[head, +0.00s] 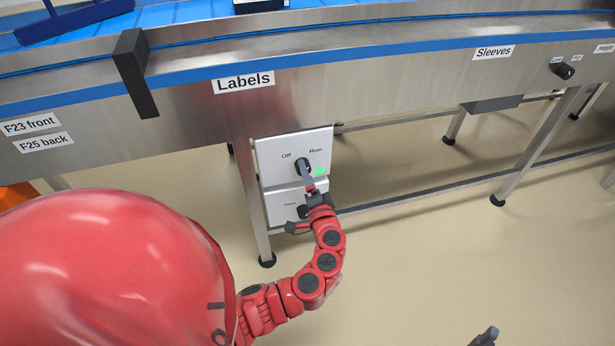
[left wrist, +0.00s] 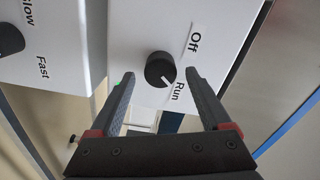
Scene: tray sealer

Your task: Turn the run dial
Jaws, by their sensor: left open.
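The run dial (head: 303,164) is a round black knob on a white control box (head: 275,160) under the counter, between the words Off and Run. In the left wrist view the dial (left wrist: 160,69) shows a white mark that points towards Run. A green light (head: 320,171) shows beside it. My left gripper (head: 307,180) is at the box. In the left wrist view its open fingers (left wrist: 158,78) stand apart with the dial just beyond and between the tips, and I see no contact. A dark tip at the bottom right (head: 485,337) may be my right gripper, mostly cut off.
A lower white box with a second black knob (left wrist: 10,40), marked Slow and Fast, adjoins the dial box. A steel table leg (head: 253,200) stands close on its left. The conveyor's steel side (head: 380,80) runs above. The floor to the right is mostly free.

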